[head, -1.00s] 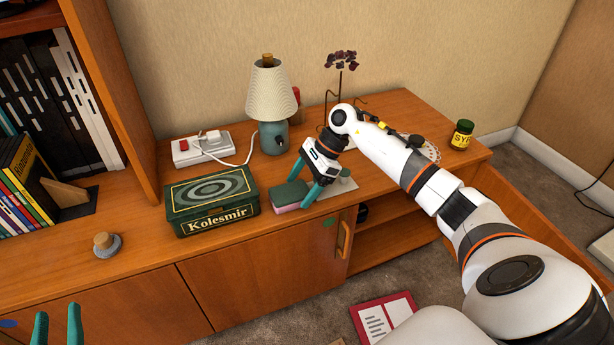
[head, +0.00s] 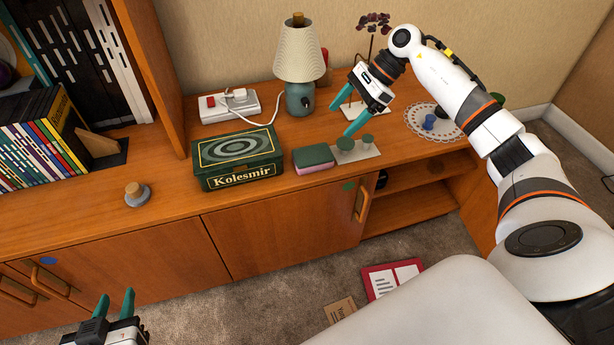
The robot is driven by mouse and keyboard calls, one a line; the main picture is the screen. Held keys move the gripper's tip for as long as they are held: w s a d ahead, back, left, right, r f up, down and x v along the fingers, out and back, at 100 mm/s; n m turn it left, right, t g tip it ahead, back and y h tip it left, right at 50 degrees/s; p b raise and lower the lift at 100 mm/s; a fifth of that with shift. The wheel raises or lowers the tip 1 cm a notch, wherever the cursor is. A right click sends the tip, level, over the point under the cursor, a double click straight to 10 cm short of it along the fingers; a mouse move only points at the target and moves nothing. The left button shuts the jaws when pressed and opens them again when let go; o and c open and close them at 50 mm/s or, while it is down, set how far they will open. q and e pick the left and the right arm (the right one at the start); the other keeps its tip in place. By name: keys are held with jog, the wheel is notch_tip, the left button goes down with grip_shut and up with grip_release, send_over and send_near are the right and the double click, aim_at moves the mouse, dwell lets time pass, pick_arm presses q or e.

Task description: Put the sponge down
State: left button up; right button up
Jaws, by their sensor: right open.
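The sponge (head: 313,167), green on top and pink below, lies flat on the wooden sideboard (head: 300,205). It sits between the dark green Kolesmir tin (head: 238,160) and a pale plate with green knobs (head: 362,154). My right gripper (head: 340,121) is open and empty, up and to the right of the sponge and apart from it. Its fingertips are above and behind the pale plate. My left gripper (head: 116,298) is at the bottom left, low in front of the sideboard, with its fingers apart and nothing between them.
A lamp (head: 299,60) and a white power strip (head: 230,106) stand behind the tin. A flower stem (head: 374,45) is behind my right gripper. A blue peg (head: 429,122) stands on a lace doily (head: 412,121). A grey knobbed weight (head: 138,196) stands left on clear wood.

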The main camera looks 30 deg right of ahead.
jog(key=a+y, duration=0.1)
jog(key=a, duration=0.3)
jog(key=a+f+m+t+y, duration=0.1)
jog(key=a, duration=0.3)
jog(key=a+y, duration=0.2)
jog(key=a, duration=0.2)
jog(key=shift+w+f+m, duration=0.2)
jog(key=shift+w+m, duration=0.1)
jog(key=shift+w, duration=0.1)
jog(key=s+a+r+m+t+y, duration=0.1)
jog(key=a+r+m+t+y, duration=0.15)
jog(key=a+m+t, duration=0.55)
jog(key=s+a+r+m+t+y, duration=0.25)
jog(key=a+r+m, duration=0.2)
jog(key=m, duration=0.45)
jog(key=s+f+m+h, duration=0.6)
jog(key=m, duration=0.9)
jog(key=s+d+f+m+h, duration=0.1)
jog(key=s+f+m+h, duration=0.4)
jog(key=m, duration=1)
jog(key=f+h, duration=0.1)
jog(key=h, duration=0.1)
jog(key=shift+s+h, duration=0.3)
jog(key=shift+s, duration=0.1)
jog(key=shift+d+r+g, duration=0.1)
jog(key=shift+g, duration=0.15)
